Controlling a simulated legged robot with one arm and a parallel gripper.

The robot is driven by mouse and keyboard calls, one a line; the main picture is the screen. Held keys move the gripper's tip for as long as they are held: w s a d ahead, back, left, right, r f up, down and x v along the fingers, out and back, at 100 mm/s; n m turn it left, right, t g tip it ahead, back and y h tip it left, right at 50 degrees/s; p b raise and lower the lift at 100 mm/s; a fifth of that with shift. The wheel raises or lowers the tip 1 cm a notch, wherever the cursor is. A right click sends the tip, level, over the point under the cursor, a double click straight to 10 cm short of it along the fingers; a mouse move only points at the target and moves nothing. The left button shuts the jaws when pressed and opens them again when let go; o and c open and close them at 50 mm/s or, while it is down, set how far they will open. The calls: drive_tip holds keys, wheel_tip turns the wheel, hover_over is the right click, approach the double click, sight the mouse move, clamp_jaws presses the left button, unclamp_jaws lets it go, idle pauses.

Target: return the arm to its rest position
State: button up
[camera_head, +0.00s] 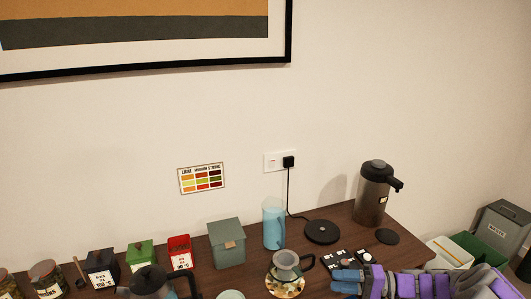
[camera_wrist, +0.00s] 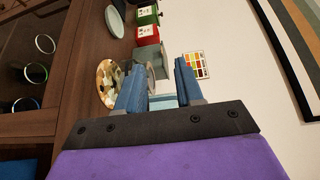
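My arm reaches in from the lower right of the head view, purple with blue fingers. My gripper (camera_head: 338,281) is above the right front part of the dark wooden counter (camera_head: 345,217). In the wrist view my gripper (camera_wrist: 160,67) has its two blue fingers apart, with nothing seen held between them. A grey dripper (camera_head: 286,264) on a patterned round saucer (camera_head: 284,287) stands just left of the fingers in the head view. Part of the dripper is hidden behind a finger in the wrist view.
A blue cylinder (camera_head: 273,226), black round base (camera_head: 322,232), dark pump flask (camera_head: 373,195) and grey-green box (camera_head: 227,243) stand behind. A dark kettle (camera_head: 150,283) and several canisters are left. Bins (camera_head: 501,228) stand right. The wall is close behind.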

drive_tip(key=s+a+r+n+g+h, duration=0.25)
drive_tip(key=s+a+r+g, duration=0.2)
drive_tip(key=s+a, duration=0.4)
drive_tip(key=s+a+r+n+g+h, duration=0.2)
drive_tip(key=s+a+r+g+h, duration=0.2)
drive_tip(key=s+a+r, duration=0.4)
drive_tip(key=s+d+f+m+t+h, duration=0.1)
drive_tip(key=s+d+f+h, duration=0.1)
drive_tip(key=s+h, duration=0.3)
drive_tip(key=s+d+f+t+h, duration=0.2)
drive_tip(key=s+d+h, duration=0.3)
drive_tip(key=s, duration=0.9)
drive_tip(key=shift+m, duration=0.35)
